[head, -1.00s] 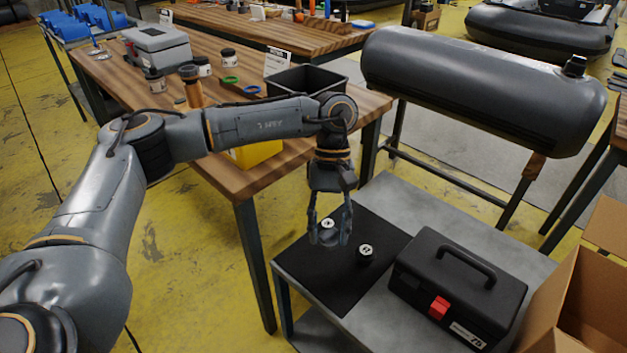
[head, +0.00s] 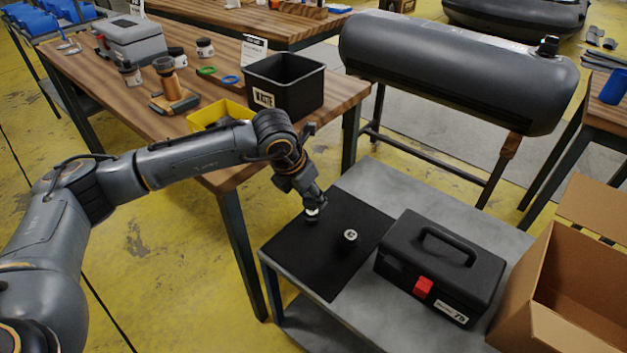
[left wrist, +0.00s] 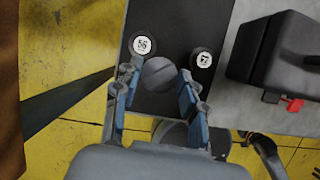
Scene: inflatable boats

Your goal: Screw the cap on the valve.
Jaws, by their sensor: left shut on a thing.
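A long dark grey inflatable tube (head: 450,75) lies on a stand at the back. A black fitting that looks like the valve (head: 548,46) stands up on its right end. Two black caps with white numbered labels are on the black mat: one cap (head: 349,237) in the open, the other (left wrist: 143,44) beside my fingers. My left gripper (head: 312,200) is over the mat's left part, tilted. In the left wrist view its fingers are closed around a grey round piece (left wrist: 160,73), probably a cap. The fingers mostly hide that piece in the head view. My right gripper is not in view.
A black toolbox (head: 440,265) with a red latch stands on the grey cart, right of the mat. An open cardboard box (head: 520,290) is at the right edge. The wooden table (head: 225,180) holds a black bin (head: 285,85) and yellow tray (head: 215,112).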

